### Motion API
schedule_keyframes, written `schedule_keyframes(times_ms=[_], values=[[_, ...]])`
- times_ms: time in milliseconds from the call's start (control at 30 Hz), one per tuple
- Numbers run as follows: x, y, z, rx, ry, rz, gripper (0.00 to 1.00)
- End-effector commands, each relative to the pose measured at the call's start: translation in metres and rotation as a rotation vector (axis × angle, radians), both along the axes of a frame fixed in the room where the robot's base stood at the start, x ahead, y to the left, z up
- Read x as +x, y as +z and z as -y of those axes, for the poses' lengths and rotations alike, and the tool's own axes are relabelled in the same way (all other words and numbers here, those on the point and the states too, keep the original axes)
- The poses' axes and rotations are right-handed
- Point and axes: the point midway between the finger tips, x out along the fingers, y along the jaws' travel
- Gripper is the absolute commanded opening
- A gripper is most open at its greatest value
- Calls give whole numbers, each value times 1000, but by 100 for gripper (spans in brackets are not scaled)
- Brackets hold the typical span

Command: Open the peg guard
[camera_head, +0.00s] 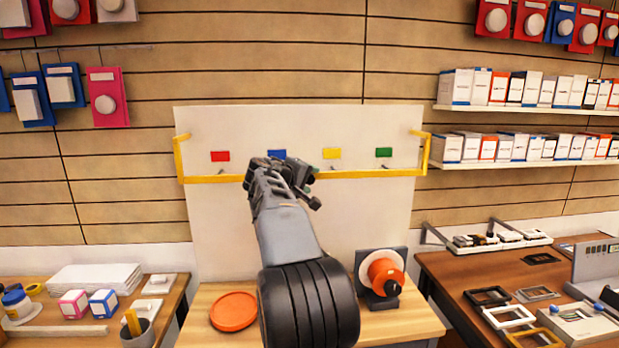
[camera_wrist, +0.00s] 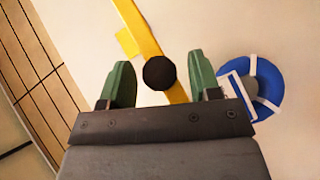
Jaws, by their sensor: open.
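The peg guard (camera_head: 215,179) is a yellow bar running across a white board (camera_head: 300,125), with yellow end arms at both sides. In the wrist view the yellow bar (camera_wrist: 137,22) runs diagonally. A round black knob (camera_wrist: 160,73) appears on the bar, between my green fingertips. My gripper (camera_head: 300,175) is in front of the bar near the board's middle; it also shows in the wrist view (camera_wrist: 161,75). It is open, with a finger on each side of the knob. Whether the fingers touch the knob cannot be told. My arm hides part of the bar.
Red (camera_head: 220,156), blue (camera_head: 276,153), yellow (camera_head: 331,153) and green (camera_head: 383,152) labels line the board. A blue ring (camera_wrist: 265,85) is beside my right finger. An orange plate (camera_head: 233,311) and an orange spool (camera_head: 383,274) are on the table below. Cluttered tables flank it.

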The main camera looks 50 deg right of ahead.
Motion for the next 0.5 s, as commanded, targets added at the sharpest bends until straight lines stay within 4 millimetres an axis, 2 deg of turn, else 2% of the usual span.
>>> schedule_keyframes(times_ms=[133,433,500], values=[[1,-2,6,1,1,-1,57],[1,-3,7,1,1,0,57],[1,-3,7,1,1,0,51]])
